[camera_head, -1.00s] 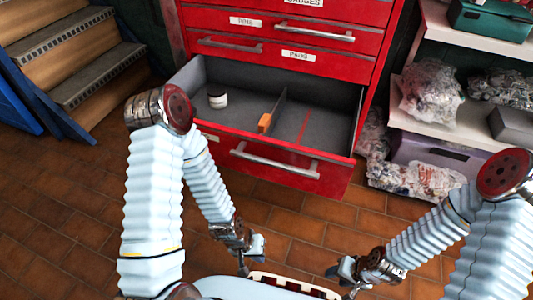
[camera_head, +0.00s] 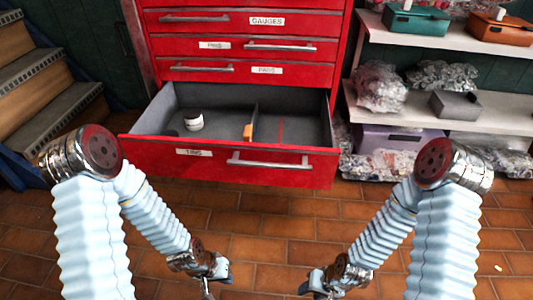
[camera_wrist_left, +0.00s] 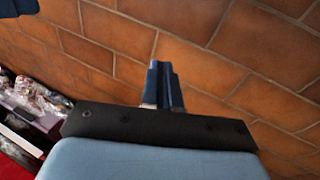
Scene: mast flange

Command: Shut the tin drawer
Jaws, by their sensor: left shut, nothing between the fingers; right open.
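The tin drawer (camera_head: 305,172) is the lowest drawer in view of the red cabinet and stands pulled out, with a label at its front's left and a silver handle (camera_head: 268,161). Its grey inside holds a small white-and-dark jar (camera_head: 194,121) and an orange block (camera_head: 248,131) by a divider. My left gripper (camera_head: 214,284) hangs low in front of the drawer, apart from it. In the left wrist view its fingers (camera_wrist_left: 162,84) are together and empty above the floor tiles. My right gripper (camera_head: 318,284) is low at the right, open, clear of the drawer.
The drawers above, with labels and handles (camera_head: 281,46), are shut. Wooden steps (camera_head: 35,85) stand at the left. At the right, shelves (camera_head: 475,120) hold wrapped bundles (camera_head: 380,90) and boxes. The tiled floor (camera_head: 275,225) before the drawer is clear.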

